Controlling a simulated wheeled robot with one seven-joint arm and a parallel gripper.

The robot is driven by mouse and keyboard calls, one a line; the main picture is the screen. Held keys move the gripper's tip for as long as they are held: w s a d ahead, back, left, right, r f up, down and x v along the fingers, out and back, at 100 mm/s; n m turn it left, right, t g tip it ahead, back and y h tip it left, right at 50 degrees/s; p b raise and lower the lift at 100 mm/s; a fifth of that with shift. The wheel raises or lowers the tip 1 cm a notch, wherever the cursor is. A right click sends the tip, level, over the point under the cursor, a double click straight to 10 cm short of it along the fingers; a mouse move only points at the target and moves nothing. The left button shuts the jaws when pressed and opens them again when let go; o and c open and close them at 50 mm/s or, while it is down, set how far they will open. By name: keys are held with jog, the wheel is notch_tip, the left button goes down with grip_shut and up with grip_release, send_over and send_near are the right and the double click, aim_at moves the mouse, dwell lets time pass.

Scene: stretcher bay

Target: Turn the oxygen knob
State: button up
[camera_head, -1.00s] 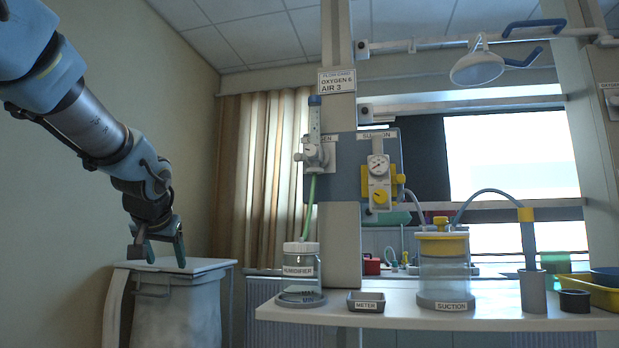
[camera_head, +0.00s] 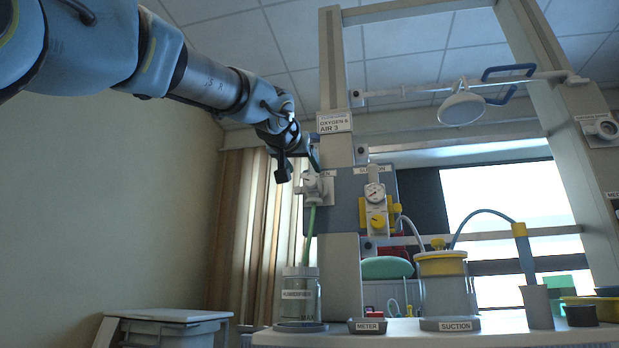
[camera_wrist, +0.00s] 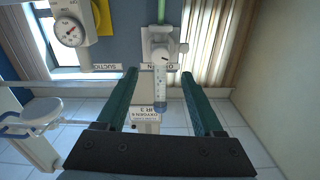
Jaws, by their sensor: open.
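The oxygen unit with its pale round knob (camera_head: 311,184) is on the blue-grey wall panel in the head view, above a green hose. In the wrist view, which is upside down, the knob (camera_wrist: 162,57) lies just beyond and between the fingertips. A clear flow tube (camera_wrist: 160,92) stands between the green fingers. My gripper (camera_wrist: 159,76) is open and empty. In the head view my gripper (camera_head: 314,156) is just above the oxygen unit and partly hidden by my wrist. I see no contact with the knob.
A yellow suction regulator with a gauge (camera_head: 376,205) is beside the oxygen unit on the right. A humidifier bottle (camera_head: 299,296), a meter tray (camera_head: 367,326) and a suction jar (camera_head: 446,291) stand on the shelf below. A lamp (camera_head: 461,108) hangs at upper right.

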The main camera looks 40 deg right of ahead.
aim_at(310, 180)
jog(key=p+x, duration=0.4)
jog(key=x, duration=0.3)
jog(key=shift+r, duration=0.2)
jog(key=shift+w+d+f+p, duration=0.15)
jog(key=shift+w+d+p, duration=0.25)
jog(key=shift+d, duration=0.1)
jog(key=shift+c, duration=0.3)
grip_shut()
